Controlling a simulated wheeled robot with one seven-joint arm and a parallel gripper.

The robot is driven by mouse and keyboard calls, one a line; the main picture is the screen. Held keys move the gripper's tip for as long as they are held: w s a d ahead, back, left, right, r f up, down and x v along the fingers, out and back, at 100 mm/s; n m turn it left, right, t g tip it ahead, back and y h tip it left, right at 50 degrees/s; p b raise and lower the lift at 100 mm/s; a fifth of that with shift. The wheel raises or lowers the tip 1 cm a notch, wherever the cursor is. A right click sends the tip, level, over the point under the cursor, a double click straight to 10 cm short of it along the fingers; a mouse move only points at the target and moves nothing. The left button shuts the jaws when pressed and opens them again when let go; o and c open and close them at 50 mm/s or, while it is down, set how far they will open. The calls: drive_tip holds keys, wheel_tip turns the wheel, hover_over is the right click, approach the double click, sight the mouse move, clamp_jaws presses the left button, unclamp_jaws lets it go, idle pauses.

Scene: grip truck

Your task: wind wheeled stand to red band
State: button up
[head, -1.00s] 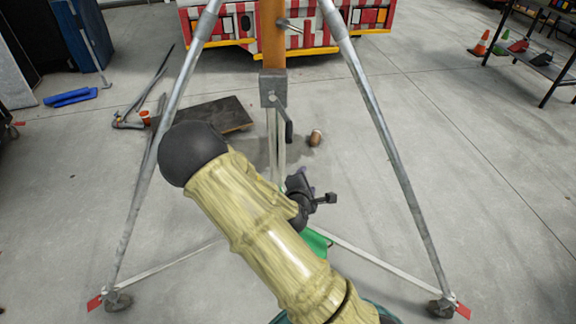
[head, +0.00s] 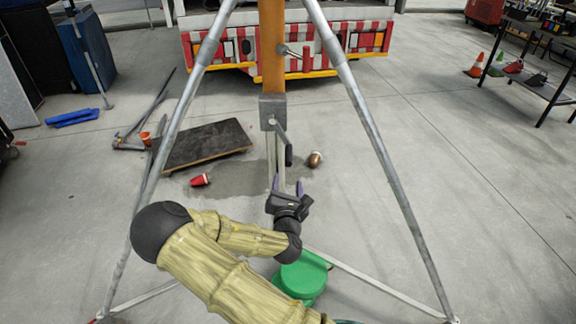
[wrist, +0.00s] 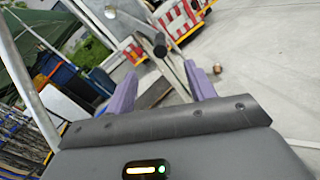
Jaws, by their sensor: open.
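The wheeled stand has grey tripod legs (head: 372,135) and an upright orange post (head: 271,50). A grey winch bracket (head: 272,107) sits at the post's lower end. Its crank arm (head: 281,137) slants down to a dark hand grip (head: 289,156). My gripper (head: 287,186) is open and empty just below that grip, between the stand's legs. In the wrist view the purple fingers (wrist: 160,72) are spread, and the grip's round dark end (wrist: 160,46) shows beyond and between them, apart from both. I cannot make out a red band on the post.
A striped red-and-white truck (head: 350,45) stands behind the post. A dark flat board (head: 205,143), a red cup (head: 200,180) and a brown object (head: 315,159) lie on the floor. A green object (head: 302,278) is below my wrist. A black table (head: 530,65) stands right.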

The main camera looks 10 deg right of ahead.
sight(288, 157)
drive_tip(key=b+x, duration=0.1)
drive_tip(key=x, duration=1.1)
drive_tip(key=shift+w+d, duration=0.1)
drive_tip(key=shift+w, duration=0.2)
drive_tip(key=c, duration=1.1)
drive_tip(key=shift+o, duration=0.3)
drive_tip(key=a, duration=0.1)
drive_tip(key=a+b, duration=0.1)
drive_tip(key=w+a+f+b, duration=0.1)
drive_tip(key=a, duration=0.1)
drive_tip(key=shift+a+f, duration=0.1)
drive_tip(key=shift+a, duration=0.05)
drive_tip(key=shift+w+a, duration=0.1)
drive_tip(key=shift+a, duration=0.15)
drive_tip(key=a, duration=0.1)
drive_tip(key=a+r, duration=0.1)
drive_tip(key=a, duration=0.1)
drive_tip(key=w+a, duration=0.1)
drive_tip(key=shift+a+r, duration=0.25)
